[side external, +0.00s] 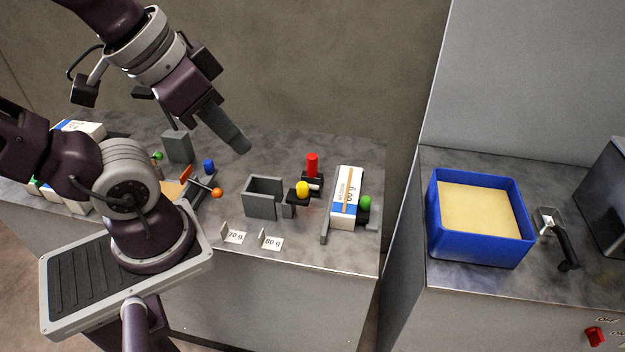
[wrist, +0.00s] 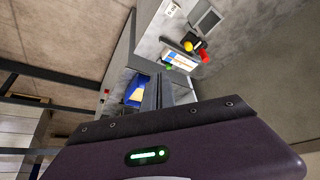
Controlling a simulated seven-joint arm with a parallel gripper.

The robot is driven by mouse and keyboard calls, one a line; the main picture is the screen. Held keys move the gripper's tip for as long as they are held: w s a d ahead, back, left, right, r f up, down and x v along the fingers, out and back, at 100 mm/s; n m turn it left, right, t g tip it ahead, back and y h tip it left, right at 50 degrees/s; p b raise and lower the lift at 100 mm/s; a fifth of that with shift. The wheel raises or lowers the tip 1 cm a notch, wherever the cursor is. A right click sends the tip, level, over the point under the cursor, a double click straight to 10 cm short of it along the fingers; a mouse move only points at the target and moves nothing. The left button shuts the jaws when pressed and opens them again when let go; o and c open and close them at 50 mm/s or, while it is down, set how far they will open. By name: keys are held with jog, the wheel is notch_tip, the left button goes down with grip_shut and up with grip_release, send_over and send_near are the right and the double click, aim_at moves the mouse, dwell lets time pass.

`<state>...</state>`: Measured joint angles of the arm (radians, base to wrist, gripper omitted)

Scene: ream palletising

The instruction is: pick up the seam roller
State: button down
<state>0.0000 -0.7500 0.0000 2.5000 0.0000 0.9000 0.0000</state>
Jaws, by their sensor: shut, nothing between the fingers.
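A black-handled tool with a pale metal head (side external: 565,243) lies on the right counter beside the blue tub. It may be the seam roller, but its head is too small to be sure. My gripper (side external: 240,147) is shut and empty, raised above the left counter and far to the left of that tool. In the wrist view, my gripper (wrist: 165,92) shows its two fingers together. I cannot make out the tool in the wrist view.
A blue tub (side external: 477,252) with a pale yellow filling stands on the right counter. The left counter holds a ream (side external: 346,197), a grey open box (side external: 263,205), a red-topped piece (side external: 312,165), a yellow-topped piece (side external: 302,189) and an orange-ended lever (side external: 217,193). A gap separates the counters.

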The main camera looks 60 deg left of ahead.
jog(key=c, duration=1.1)
grip_release()
jog(key=shift+w, duration=0.1)
jog(key=n+g, duration=0.4)
jog(key=n, duration=0.5)
send_over(312, 155)
jog(key=s+d, duration=0.4)
jog(key=d, duration=0.3)
notch_tip(312, 155, down, 8)
jog(key=w+a+f+n, duration=0.1)
jog(key=a+f, duration=0.1)
jog(key=f, duration=0.2)
jog(key=w+a+f+n+g, duration=0.1)
jog(key=w+a+f+n, duration=0.1)
jog(key=a+f, duration=0.1)
jog(key=w+a+f+n, duration=0.1)
jog(key=a+f, duration=0.1)
jog(key=f, duration=0.3)
jog(key=shift+w+a+f+g, duration=0.25)
jog(key=shift+a+f+g, duration=0.05)
jog(key=shift+a, duration=0.1)
jog(key=shift+n, duration=0.3)
jog(key=f, duration=0.7)
jog(key=shift+s+d, duration=0.25)
jog(key=shift+d, duration=0.15)
